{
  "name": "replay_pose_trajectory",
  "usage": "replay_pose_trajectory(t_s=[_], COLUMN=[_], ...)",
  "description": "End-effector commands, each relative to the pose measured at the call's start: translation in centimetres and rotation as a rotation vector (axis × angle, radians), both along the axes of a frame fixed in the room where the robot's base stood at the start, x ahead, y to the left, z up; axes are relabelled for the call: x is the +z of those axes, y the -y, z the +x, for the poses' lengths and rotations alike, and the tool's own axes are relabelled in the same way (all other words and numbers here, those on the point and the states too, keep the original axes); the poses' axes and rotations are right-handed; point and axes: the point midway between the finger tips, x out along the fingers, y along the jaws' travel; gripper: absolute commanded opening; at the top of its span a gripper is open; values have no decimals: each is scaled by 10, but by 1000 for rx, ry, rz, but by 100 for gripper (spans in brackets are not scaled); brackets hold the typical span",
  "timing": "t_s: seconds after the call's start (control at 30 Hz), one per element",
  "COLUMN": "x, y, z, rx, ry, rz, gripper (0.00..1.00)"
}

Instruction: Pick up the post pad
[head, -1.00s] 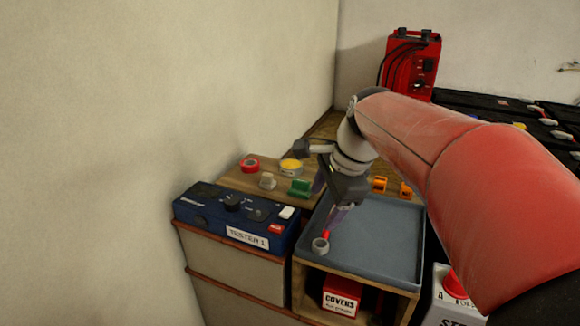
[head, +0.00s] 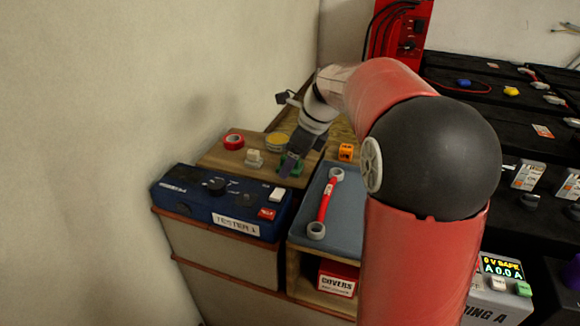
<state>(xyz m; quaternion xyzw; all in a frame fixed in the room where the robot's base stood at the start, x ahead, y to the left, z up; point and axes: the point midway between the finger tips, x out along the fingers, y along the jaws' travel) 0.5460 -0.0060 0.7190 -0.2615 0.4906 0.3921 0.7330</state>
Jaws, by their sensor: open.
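My gripper (head: 290,167) is open over the right side of the wooden board (head: 217,158), pointing down. A green piece (head: 295,172) is at its fingers and is partly hidden by them; I cannot tell whether they touch it. Left of it on the board are a small cream block (head: 254,158), a red ring (head: 233,142) and a round yellow-topped tin (head: 276,140). No label shows which of these small things is the post pad.
A blue tester (head: 190,204) stands in front of the board. A blue-grey tray (head: 345,233) at right holds a red-handled wrench (head: 325,202). An orange piece (head: 346,151) is behind it. The pale wall is close on the left.

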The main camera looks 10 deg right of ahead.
Motion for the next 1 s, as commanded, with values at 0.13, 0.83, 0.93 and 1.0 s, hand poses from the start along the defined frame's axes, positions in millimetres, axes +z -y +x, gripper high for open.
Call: replay_pose_trajectory(t_s=[0.13, 0.83, 0.93, 1.0], x=[-4, -4, -2, 2], y=[-2, -2, -2, -1], z=[1, 1, 1, 1], rx=[0, 1, 0, 0], ry=[1, 2, 2, 2], rz=[0, 0, 0, 0], gripper=[69, 21, 21, 21])
